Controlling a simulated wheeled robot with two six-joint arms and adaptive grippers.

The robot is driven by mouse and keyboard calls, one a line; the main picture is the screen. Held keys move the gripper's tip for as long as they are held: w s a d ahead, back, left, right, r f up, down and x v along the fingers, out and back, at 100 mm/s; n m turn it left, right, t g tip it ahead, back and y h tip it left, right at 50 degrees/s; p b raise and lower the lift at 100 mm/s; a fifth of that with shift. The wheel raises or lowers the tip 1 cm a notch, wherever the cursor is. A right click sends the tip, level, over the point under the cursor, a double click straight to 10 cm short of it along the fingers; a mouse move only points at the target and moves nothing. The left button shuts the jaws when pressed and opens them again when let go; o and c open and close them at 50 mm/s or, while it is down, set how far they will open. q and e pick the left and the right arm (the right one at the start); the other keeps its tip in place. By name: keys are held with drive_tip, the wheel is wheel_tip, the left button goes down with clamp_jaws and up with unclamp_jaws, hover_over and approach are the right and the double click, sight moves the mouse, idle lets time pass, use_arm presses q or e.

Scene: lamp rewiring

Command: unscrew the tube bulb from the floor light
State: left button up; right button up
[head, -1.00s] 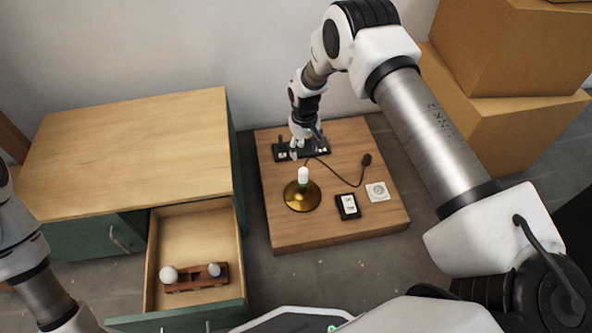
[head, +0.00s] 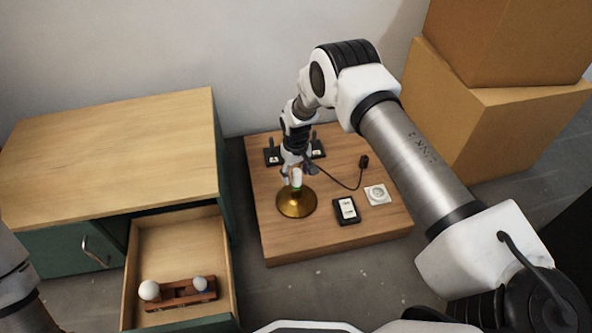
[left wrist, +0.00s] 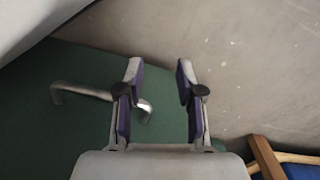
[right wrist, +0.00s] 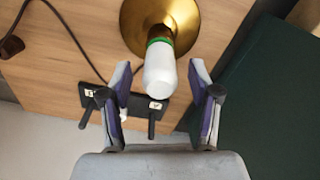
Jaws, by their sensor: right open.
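The floor light has a round brass base (head: 296,203) on the wooden platform. In the right wrist view its brass base (right wrist: 150,22) is at the top, with a white tube bulb (right wrist: 160,70) standing out of it above a green ring. In the head view the tube bulb (head: 297,179) is partly hidden by my right gripper. My right gripper (right wrist: 161,75) is open, with its fingers on either side of the bulb's tip and gaps showing on both sides. My left gripper (left wrist: 157,75) is open and empty, in front of a green cabinet face with a metal handle.
The wooden platform (head: 305,245) also holds a black switch box (head: 346,210), a white socket plate (head: 376,195), a dark plug (head: 364,161) with its cord and black switch blocks behind. An open drawer (head: 170,240) holds a wooden rack (head: 185,293) with round bulbs. Cardboard boxes (head: 485,130) stand at the right.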

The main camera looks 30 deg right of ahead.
clamp_jaws()
drive_tip(key=c, duration=1.1)
unclamp_jaws()
drive_tip(key=shift+c, duration=0.4)
drive_tip(key=n, duration=0.4)
drive_tip(key=shift+s, duration=0.1)
drive_tip(key=n, duration=0.4)
drive_tip(key=shift+a, duration=0.1)
drive_tip(key=n, duration=0.3)
drive_tip(key=shift+n, duration=0.3)
drive_tip(key=n, duration=0.4)
drive_tip(key=shift+s+n+b, duration=0.15)
drive_tip(key=shift+n+b, duration=0.15)
drive_tip(key=shift+b, duration=0.05)
